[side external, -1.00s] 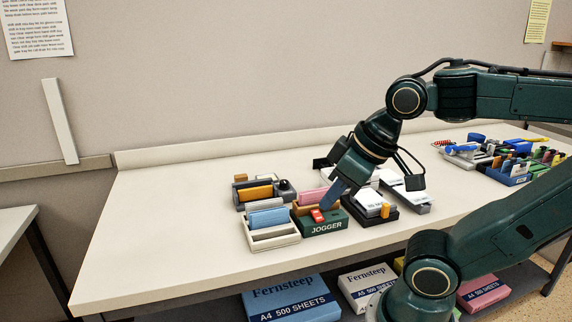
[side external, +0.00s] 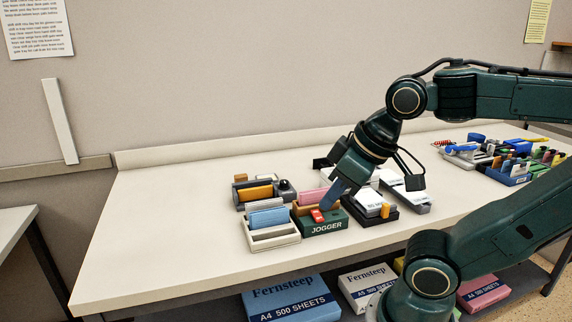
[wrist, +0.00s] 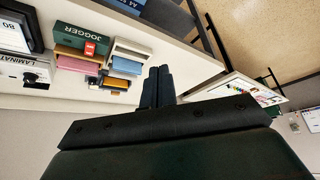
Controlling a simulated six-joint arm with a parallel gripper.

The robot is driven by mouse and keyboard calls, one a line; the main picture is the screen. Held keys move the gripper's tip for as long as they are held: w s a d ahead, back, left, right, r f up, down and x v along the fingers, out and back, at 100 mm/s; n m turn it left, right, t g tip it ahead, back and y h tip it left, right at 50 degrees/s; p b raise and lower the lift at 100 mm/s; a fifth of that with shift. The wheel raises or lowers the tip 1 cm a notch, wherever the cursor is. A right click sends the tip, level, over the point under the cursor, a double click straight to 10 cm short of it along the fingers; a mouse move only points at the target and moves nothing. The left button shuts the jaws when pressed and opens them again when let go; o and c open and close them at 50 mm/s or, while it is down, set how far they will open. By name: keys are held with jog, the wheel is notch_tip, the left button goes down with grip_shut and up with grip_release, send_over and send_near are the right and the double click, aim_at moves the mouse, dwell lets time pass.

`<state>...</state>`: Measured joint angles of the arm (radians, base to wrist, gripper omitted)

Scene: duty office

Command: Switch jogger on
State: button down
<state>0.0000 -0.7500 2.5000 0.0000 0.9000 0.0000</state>
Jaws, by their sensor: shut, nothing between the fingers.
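The jogger (side external: 322,228) is a dark green box with its name in white on the front, near the table's front edge. A red switch (side external: 317,215) sits on its top; whether it is on or off I cannot tell. In the wrist view the jogger (wrist: 82,36) is at upper left with the red switch (wrist: 90,48) facing me. My gripper (side external: 328,207) is shut and empty, pointing down just right of the switch; contact cannot be told. In the wrist view my gripper's fingers (wrist: 159,72) are together, right of the jogger.
A pale tray with a blue block (side external: 272,241) stands close left of the jogger. A black tray with white cards (side external: 372,208) stands close right. Other desk machines crowd behind. The table's left part (side external: 170,225) is clear.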

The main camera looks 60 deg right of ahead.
jog(key=shift+d, duration=0.1)
jog(key=m+g+h, duration=0.9)
jog(key=m+g, duration=0.1)
jog(key=m, duration=0.7)
send_over(313, 214)
jog(key=s+a, duration=0.1)
notch_tip(313, 214, down, 6)
jog(key=shift+a, duration=0.1)
jog(key=shift+f, duration=0.15)
jog(key=shift+w+d+f, duration=0.15)
jog(key=shift+d+f, duration=0.05)
jog(key=shift+f, duration=1.2)
jog(key=shift+w+d+f, duration=0.15)
jog(key=shift+f, duration=1.25)
jog(key=shift+w+d+f, duration=0.15)
jog(key=shift+d+f, duration=0.05)
jog(key=shift+f, duration=1.2)
